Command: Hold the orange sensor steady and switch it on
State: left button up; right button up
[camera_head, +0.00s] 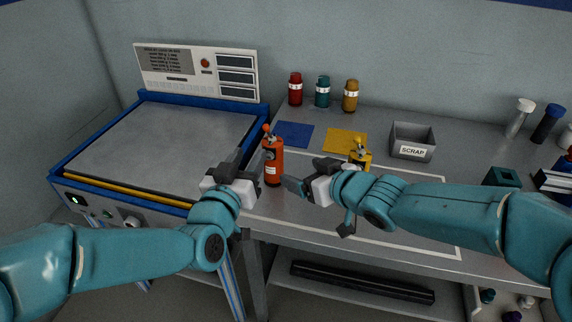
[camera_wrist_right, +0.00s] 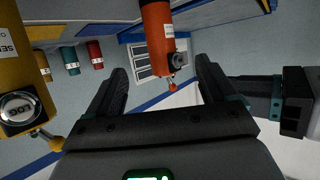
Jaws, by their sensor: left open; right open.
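The orange sensor (camera_head: 273,165) stands upright on the bench near its left edge, with a small red-orange ball-tipped lever on top. In the right wrist view the orange sensor (camera_wrist_right: 157,35) appears upside down, with its lever and a dark round button facing the camera. My left gripper (camera_head: 248,160) is open just left of it. My right gripper (camera_head: 301,173) is open just right of it, its fingers pointing towards it. In the wrist view the sensor shows between the right fingers, without clear contact. Part of my left gripper (camera_wrist_right: 262,95) shows at the right there.
A yellow sensor (camera_head: 361,156) stands behind my right forearm. Blue (camera_head: 294,134) and yellow (camera_head: 346,141) mats lie behind. A grey scrap bin (camera_head: 412,142) stands right. Red, teal and amber jars (camera_head: 323,91) stand at the back. A blue-framed machine (camera_head: 180,135) adjoins left.

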aim_at(279, 163)
jog(key=x, duration=1.3)
jog(key=shift+w+a, duration=0.25)
jog(key=c, duration=1.1)
pick_arm(q)
jog(key=c, duration=0.7)
jog(key=d+r+m+h, duration=0.1)
jog(key=r+m+h, duration=0.1)
jog(key=m, duration=0.2)
jog(key=s+d+r+m+h, duration=0.1)
jog(key=r+m+h, duration=0.1)
jog(key=m, duration=0.3)
jog(key=d+r+m+h, duration=0.2)
jog(key=m+h, duration=0.2)
jog(key=shift+s+r, duration=0.25)
jog(key=shift+s, duration=0.15)
grip_shut()
jog(key=w+a+f+m+g+h, duration=0.2)
jog(key=a+f+m+g, duration=0.2)
jog(key=a+f+m, duration=0.4)
jog(key=a+f, duration=0.2)
jog(key=a, duration=0.3)
jog(key=shift+a+f+m, duration=0.3)
jog(key=shift+a+m, duration=0.1)
